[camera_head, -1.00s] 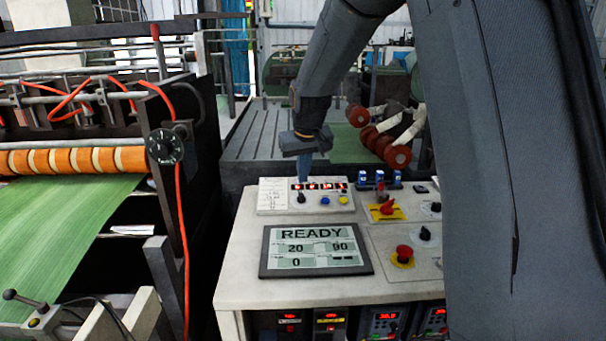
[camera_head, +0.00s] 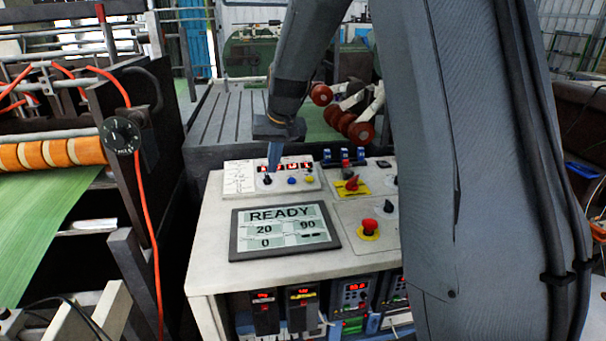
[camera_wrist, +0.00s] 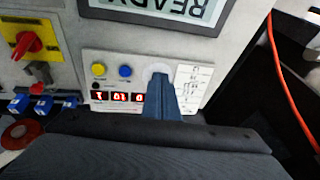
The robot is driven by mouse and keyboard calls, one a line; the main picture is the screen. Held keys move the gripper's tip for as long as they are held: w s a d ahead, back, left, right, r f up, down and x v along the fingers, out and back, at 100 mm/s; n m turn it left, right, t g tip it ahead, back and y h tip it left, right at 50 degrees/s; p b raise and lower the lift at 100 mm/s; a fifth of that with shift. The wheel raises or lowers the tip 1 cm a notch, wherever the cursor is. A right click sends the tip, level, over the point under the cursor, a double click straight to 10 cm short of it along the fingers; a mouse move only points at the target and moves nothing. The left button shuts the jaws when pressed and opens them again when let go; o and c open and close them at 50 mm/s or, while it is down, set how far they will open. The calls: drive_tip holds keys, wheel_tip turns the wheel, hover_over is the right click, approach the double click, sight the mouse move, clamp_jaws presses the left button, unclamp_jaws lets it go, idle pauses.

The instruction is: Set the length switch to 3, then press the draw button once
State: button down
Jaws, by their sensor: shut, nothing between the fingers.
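A small white control panel (camera_head: 238,177) stands at the back of the console top. It bears a black knob (camera_head: 267,180), a blue button (camera_head: 292,181), a yellow button (camera_head: 309,179) and red digit displays (camera_head: 293,165). The labels are too small to tell which is the draw button. My gripper (camera_head: 273,169) points down with shut blue fingers, tips right at the knob; contact cannot be told. In the wrist view my gripper (camera_wrist: 160,80) covers the knob, so its setting is hidden. The blue button (camera_wrist: 125,71) and yellow button (camera_wrist: 98,70) are clear beside it.
Blue-topped parts (camera_head: 344,155) stand behind. A machine with orange rollers (camera_head: 60,152) is at left.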

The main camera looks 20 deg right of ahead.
drive_tip(key=d+r+m+t+y+p, duration=0.1)
drive_tip(key=d+r+m+t, duration=0.1)
drive_tip(key=d+m, duration=0.4)
drive_tip(key=s+d+r+m+t+y+p, duration=0.1)
drive_tip(key=d+m+t, duration=0.3)
drive_tip(key=m, duration=0.8)
drive_tip(key=shift+d+r+y+p, duration=0.35)
drive_tip(key=shift+d+y+p, duration=0.45)
drive_tip(key=shift+d, duration=0.4)
drive_tip(key=shift+f, duration=0.1)
drive_tip(key=b, duration=0.4)
hover_over(310, 179)
drive_tip(key=s, duration=0.2)
drive_tip(key=f, duration=0.7)
drive_tip(key=shift+d, duration=0.25)
drive_tip(key=shift+w+f+b, duration=0.1)
drive_tip(key=shift+f+b, duration=0.55)
drive_tip(key=shift+f, duration=0.05)
drive_tip(key=shift+f, duration=0.1)
drive_tip(key=shift+w+f+b, duration=0.1)
drive_tip(key=shift+f+b, duration=0.2)
drive_tip(key=shift+b, duration=0.4)
